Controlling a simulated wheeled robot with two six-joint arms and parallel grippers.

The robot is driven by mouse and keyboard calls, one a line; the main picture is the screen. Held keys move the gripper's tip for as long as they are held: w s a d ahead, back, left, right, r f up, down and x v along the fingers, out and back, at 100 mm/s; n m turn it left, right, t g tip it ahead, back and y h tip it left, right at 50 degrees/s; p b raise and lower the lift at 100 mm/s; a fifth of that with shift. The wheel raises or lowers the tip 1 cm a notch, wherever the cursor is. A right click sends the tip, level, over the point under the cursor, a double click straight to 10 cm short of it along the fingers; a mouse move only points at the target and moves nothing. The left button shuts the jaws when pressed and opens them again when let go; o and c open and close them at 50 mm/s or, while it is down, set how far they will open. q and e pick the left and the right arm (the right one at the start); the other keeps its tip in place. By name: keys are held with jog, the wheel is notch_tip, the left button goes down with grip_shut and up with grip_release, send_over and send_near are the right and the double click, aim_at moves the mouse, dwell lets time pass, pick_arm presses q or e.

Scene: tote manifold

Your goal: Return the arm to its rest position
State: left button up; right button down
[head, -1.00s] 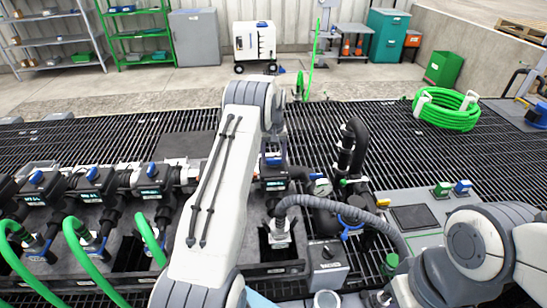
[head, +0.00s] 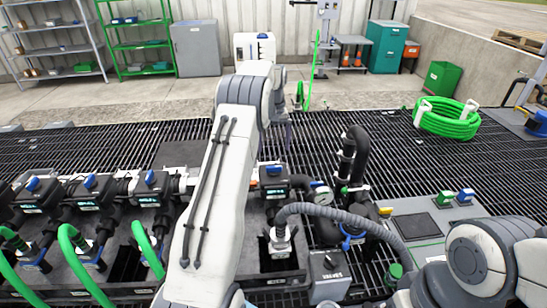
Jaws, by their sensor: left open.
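My left arm (head: 212,190) reaches up through the middle of the view, its white forearm pointing away over the manifold to a grey wrist. My left gripper (head: 286,136) is mostly hidden behind that wrist; only a small part shows above the black grating. It is open, and I see nothing held in it. My right arm (head: 480,262) is folded at the lower right, and its gripper is out of view.
A manifold with black valves (head: 148,190), displays and green hoses lies below and left of my left arm. A grey corrugated hose (head: 340,212) and black pipe (head: 352,160) stand right of it. A coiled green hose (head: 446,118) lies on open grating.

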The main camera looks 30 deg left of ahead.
pick_arm(q)
jog(key=shift+r, duration=0.7)
jog(key=s+d+r+m, duration=0.1)
jog(key=d+r+m, duration=0.1)
jog(key=d, duration=0.5)
jog(key=s+d+r+m, duration=0.1)
jog(key=d+r, duration=0.2)
jog(key=d, duration=0.4)
jog(key=s+d+r+m, duration=0.3)
jog(key=s+d+m, duration=0.2)
jog(key=s+d, duration=0.8)
jog(key=s+d+f+m, duration=0.1)
jog(key=s+d+m, duration=0.2)
jog(key=s, duration=0.9)
jog(key=s+d+f+m+h, duration=0.1)
jog(key=s+d+m, duration=0.3)
jog(key=s, duration=0.8)
jog(key=shift+s+d+f, duration=0.15)
jog(key=shift+d+f, duration=0.25)
jog(key=shift+f, duration=0.25)
